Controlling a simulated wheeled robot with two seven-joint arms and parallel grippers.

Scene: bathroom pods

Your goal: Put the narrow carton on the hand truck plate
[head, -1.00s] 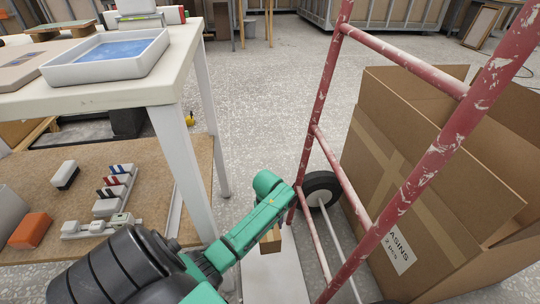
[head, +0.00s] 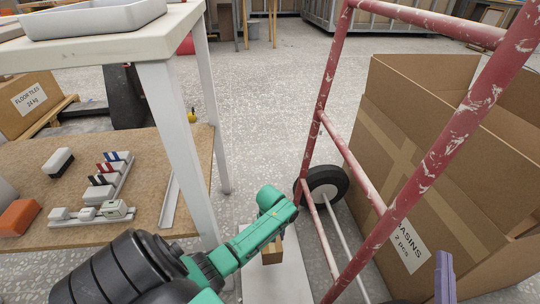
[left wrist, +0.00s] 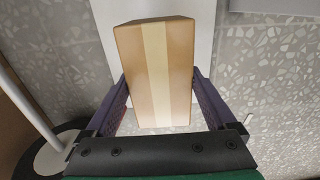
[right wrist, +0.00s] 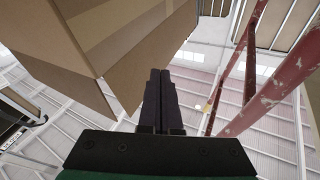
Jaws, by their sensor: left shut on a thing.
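The narrow carton (left wrist: 155,65) is brown with a pale tape strip. My left gripper (left wrist: 157,90) is shut on it, one finger on each side. In the head view the carton (head: 272,250) shows partly below my green left arm, over the white hand truck plate (head: 287,280). I cannot tell whether it touches the plate. The red hand truck (head: 352,150) stands upright with worn paint. My right gripper (head: 445,278) shows at the lower right of the head view. In the right wrist view its fingers (right wrist: 160,85) are together and empty.
A large open carton labelled basins (head: 420,180) stands right of the hand truck. A white-topped table (head: 110,52) is at left, with a lower board (head: 140,165) carrying small items. The speckled floor (head: 265,110) between table and truck is clear.

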